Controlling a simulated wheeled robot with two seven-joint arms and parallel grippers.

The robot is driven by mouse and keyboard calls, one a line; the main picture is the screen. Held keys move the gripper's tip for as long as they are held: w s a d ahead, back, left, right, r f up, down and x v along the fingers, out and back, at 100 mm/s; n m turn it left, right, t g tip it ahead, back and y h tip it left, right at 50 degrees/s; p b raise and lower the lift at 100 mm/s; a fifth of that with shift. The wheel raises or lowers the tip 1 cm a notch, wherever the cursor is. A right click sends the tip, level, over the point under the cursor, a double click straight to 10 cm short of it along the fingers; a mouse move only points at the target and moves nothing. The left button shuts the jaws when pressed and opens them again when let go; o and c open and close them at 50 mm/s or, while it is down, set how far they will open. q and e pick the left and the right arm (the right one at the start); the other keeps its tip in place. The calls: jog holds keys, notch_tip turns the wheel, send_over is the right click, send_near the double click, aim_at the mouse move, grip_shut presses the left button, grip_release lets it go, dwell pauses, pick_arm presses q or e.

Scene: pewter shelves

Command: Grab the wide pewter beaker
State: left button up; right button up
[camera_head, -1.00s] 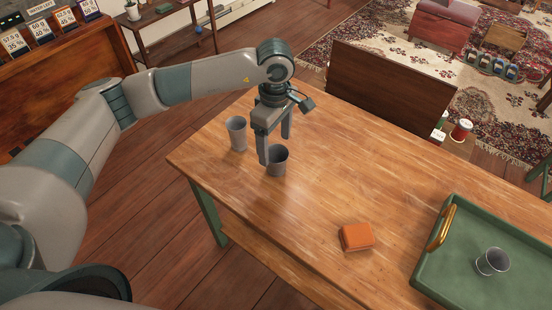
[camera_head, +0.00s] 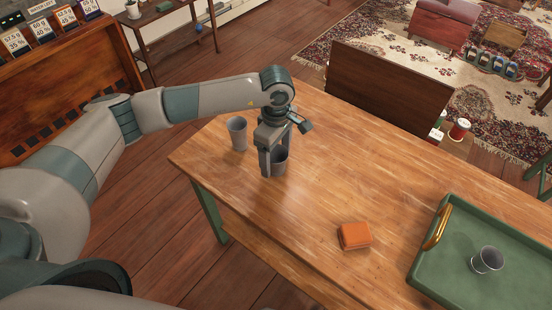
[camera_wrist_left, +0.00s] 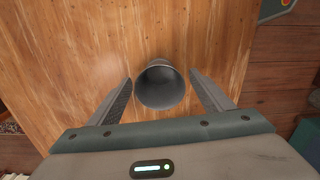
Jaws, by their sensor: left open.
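The fingers are apart, one on each side, with a gap on both sides. My right gripper is not in view.
A green tray (camera_head: 425,275) with a gold handle lies at the table's right. An orange-brown block (camera_head: 354,236) lies on the table (camera_head: 330,190) between the beakers and the tray. A dark wooden panel (camera_head: 388,92) stands beyond the table's far edge. The table middle is mostly clear.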

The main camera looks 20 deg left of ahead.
aim_at(276, 153)
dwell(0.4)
pick_arm(q)
jog(key=c, duration=1.3)
jog(key=shift+o, duration=0.2)
jog(key=shift+r, duration=0.15)
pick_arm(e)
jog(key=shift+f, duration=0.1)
pick_arm(q)
jog(key=shift+r+b, duration=0.35)
jog(key=shift+r, duration=0.25)
notch_tip(276, 153, up, 3)
jog(key=shift+w+f+b, duration=0.1)
jog(key=shift+f+b, duration=0.1)
jog(key=shift+b, duration=0.25)
jog(key=d+r+b, duration=0.1)
jog(key=d+r, duration=0.2)
jog(key=d, duration=0.2)
jog(key=w+d+r+b, duration=0.1)
jog(key=d+r, duration=0.3)
jog(key=d, duration=0.2)
jog(key=shift+d+b, duration=0.3)
jog(key=shift+b, duration=0.05)
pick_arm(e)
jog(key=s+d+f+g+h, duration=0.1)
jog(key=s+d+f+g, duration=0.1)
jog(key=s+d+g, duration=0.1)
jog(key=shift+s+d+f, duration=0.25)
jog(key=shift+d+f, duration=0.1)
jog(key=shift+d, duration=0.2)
